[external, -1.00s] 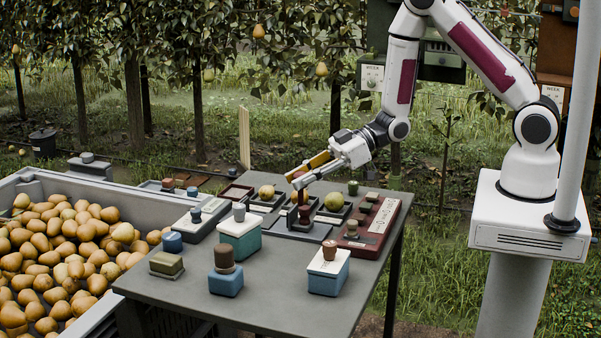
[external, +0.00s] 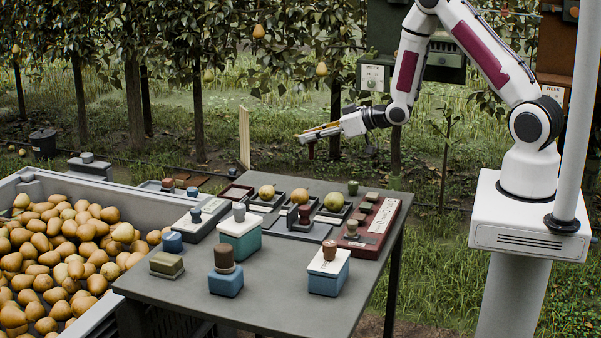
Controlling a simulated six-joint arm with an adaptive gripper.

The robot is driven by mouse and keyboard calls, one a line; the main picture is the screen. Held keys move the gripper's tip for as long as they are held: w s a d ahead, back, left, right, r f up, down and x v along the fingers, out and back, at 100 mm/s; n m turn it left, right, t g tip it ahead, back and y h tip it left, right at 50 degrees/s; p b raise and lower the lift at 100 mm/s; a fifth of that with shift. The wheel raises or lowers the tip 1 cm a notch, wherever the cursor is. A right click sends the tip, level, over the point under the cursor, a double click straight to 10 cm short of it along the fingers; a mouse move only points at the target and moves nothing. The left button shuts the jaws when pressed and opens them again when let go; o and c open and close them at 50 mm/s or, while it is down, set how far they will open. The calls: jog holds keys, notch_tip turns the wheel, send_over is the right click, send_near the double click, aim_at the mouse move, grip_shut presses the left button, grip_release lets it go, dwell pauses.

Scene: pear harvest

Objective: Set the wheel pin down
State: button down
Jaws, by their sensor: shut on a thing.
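My gripper (external: 308,135) is above the far side of the grey table (external: 285,300), pointing left and roughly level, well clear of the things below. It is shut on a small dark reddish piece (external: 311,150), taken to be the wheel pin, which hangs at the fingertips. Its shape is too small to make out.
Pears (external: 267,192) sit in dark trays. A red box (external: 372,228) with knobs stands at the right, and teal (external: 240,240) and blue (external: 328,277) boxes nearer. A crate (external: 35,178) of pears is at the left. The table's front middle is clear.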

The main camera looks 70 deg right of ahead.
aim_at(312, 159)
jog(key=shift+d+f, duration=0.1)
jog(key=shift+d, duration=0.25)
jog(key=shift+f, duration=0.1)
jog(key=shift+f, duration=2.8)
jog(key=shift+f, duration=0.1)
jog(key=shift+f, duration=2)
jog(key=shift+f, duration=0.15)
jog(key=c, duration=1.7)
grip_release()
